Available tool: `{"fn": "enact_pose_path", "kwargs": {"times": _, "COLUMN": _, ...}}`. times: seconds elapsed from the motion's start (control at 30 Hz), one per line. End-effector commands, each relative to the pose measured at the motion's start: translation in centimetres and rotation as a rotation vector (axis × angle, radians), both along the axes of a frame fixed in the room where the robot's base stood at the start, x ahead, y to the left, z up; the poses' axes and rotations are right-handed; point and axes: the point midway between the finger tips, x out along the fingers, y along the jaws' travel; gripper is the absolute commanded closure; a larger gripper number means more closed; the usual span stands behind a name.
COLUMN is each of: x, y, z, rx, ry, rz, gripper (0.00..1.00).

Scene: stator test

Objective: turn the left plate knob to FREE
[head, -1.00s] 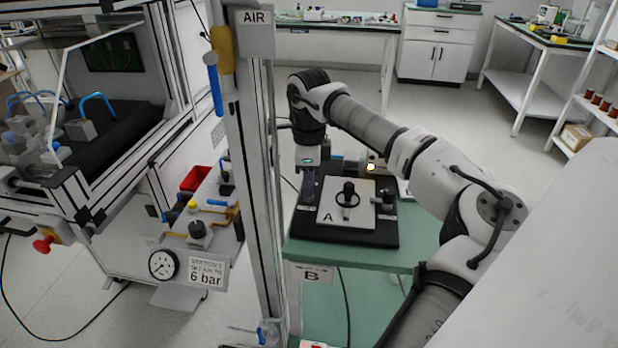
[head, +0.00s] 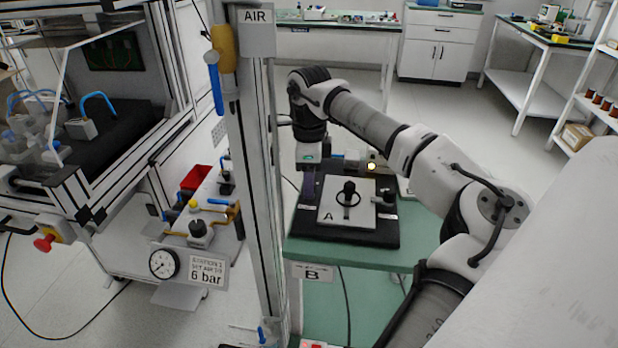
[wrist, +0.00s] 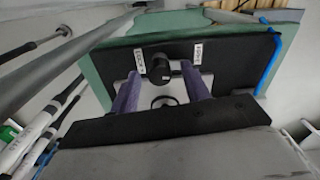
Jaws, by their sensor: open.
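My gripper (head: 308,178) hangs at the left side of the black fixture base (head: 350,239), which carries the white plate A (head: 332,217). In the wrist view my two purple fingers (wrist: 160,86) are apart. The left black knob (wrist: 160,68) shows between them, with visible room on both sides, so the jaws are open around or above it; I cannot tell how deep. White labels stand on either side of the knob, one left (wrist: 140,62) and one right (wrist: 198,52), too small to read surely. In the head view my gripper hides this knob. The right knob (head: 388,195) is clear of me.
A black handle with a ring (head: 348,194) stands in the middle of the plate. The fixture rests on a green table (head: 415,250). The upright aluminium post with the AIR sign (head: 257,17) is close on the left. A lit lamp (head: 371,166) is behind the fixture.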

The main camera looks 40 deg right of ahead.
Motion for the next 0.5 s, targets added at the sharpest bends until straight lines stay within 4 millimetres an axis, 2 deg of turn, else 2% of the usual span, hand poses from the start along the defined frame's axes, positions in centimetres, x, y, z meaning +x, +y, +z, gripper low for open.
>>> {"fn": "enact_pose_path", "kwargs": {"times": 0.17, "x": 0.1, "y": 0.0, "z": 2.8, "rx": -0.003, "ry": -0.002, "rz": 0.0, "gripper": 0.53}}
{"fn": "enact_pose_path", "kwargs": {"times": 0.5, "x": 0.1, "y": 0.0, "z": 10.5, "rx": -0.003, "ry": -0.004, "rz": 0.0, "gripper": 0.53}}
